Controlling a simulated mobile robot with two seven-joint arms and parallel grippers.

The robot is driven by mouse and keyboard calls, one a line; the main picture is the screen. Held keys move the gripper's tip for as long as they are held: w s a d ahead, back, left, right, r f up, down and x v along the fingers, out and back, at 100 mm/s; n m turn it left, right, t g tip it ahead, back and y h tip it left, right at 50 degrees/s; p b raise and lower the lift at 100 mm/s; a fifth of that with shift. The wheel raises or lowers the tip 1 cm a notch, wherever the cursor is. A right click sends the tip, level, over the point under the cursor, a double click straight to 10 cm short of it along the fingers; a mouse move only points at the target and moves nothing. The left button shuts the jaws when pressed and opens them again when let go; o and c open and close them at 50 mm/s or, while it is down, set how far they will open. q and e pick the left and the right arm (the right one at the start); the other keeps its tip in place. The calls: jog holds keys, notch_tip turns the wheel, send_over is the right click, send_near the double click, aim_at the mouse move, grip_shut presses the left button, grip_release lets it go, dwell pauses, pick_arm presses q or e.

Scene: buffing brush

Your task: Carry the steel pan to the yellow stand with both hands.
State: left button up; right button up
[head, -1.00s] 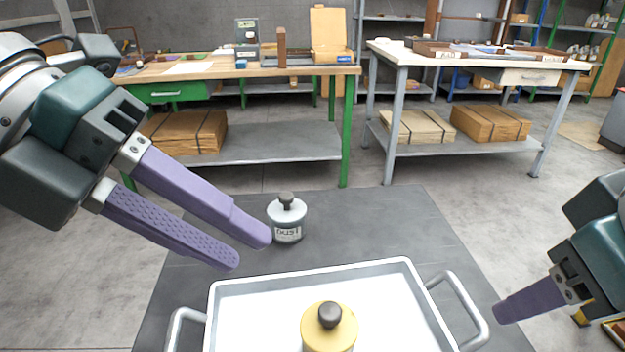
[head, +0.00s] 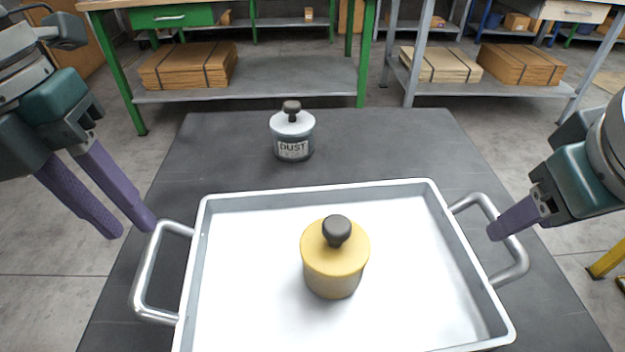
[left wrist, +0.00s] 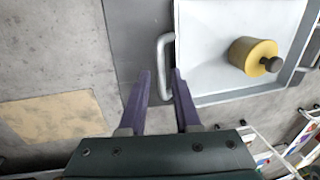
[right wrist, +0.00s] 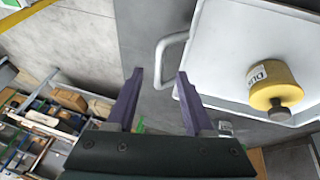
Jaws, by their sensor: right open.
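The steel pan (head: 245,270) lies flat on a dark surface, a loop handle on each side. A yellow-topped canister (head: 335,255) with a black knob stands inside it. My left gripper (head: 134,230) is open and empty by the left handle (head: 145,275); in the left wrist view that handle (left wrist: 161,60) shows just ahead, between the fingertips. My right gripper (head: 497,232) is open at the right handle (head: 512,255); in the right wrist view this handle (right wrist: 161,60) also lies between the fingertips. A yellow frame part (head: 608,259), possibly the stand, shows at the right edge.
A grey canister labelled DUST (head: 292,135) stands on the dark surface (head: 380,145) behind the pan. A green-legged workbench (head: 260,80) and a grey-legged one (head: 490,88) stand further back. Concrete floor is open on both sides.

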aim_at(149, 243)
pick_arm(q)
jog(key=f, duration=0.3)
jog(key=d+f, duration=0.1)
jog(key=f, duration=0.2)
jog(key=shift+d, duration=0.1)
pick_arm(e)
jog(key=x, duration=0.6)
pick_arm(q)
grip_shut()
pick_arm(e)
jog(key=c, duration=0.6)
grip_shut()
pick_arm(q)
jog(key=shift+w+r, duration=0.1)
